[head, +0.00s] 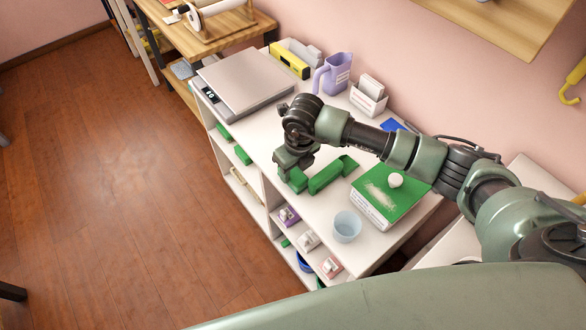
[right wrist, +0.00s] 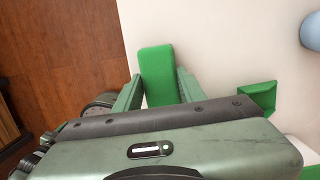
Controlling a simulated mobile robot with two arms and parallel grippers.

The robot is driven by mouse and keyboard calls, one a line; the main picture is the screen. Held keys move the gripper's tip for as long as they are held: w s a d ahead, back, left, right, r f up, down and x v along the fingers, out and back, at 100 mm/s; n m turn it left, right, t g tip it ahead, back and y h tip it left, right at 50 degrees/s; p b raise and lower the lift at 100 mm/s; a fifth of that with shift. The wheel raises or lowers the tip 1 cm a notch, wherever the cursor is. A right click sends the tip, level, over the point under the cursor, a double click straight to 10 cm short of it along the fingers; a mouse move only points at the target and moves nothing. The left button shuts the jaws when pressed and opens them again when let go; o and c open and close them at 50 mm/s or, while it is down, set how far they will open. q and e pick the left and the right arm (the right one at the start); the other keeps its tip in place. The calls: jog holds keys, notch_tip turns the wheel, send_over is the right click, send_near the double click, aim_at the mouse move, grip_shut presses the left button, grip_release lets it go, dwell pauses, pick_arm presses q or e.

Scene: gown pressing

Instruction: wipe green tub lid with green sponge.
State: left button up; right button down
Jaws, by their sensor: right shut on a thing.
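The tub (head: 375,213) is a white box with a green lid (head: 408,200). The lid has a round white knob and a pale powdery smear. My right gripper (head: 287,168) is over the counter, left of the tub, shut on the green sponge (head: 298,181). In the right wrist view the sponge (right wrist: 157,68) is a green block between the two fingers. A long green holder (head: 327,178) lies between the sponge and the tub; its end (right wrist: 258,97) shows in the right wrist view. My left gripper is not in view.
A pale blue cup (head: 347,227) stands near the counter's front edge, by the tub. A scale (head: 243,80), a purple jug (head: 332,74) and a white card box (head: 368,97) stand farther back. My right forearm spans above the counter.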

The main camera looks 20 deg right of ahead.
aim_at(294, 171)
jog(key=shift+r, duration=0.15)
jog(key=shift+r+p, duration=1.9)
jog(key=shift+r, duration=0.95)
jog(key=shift+d, duration=0.1)
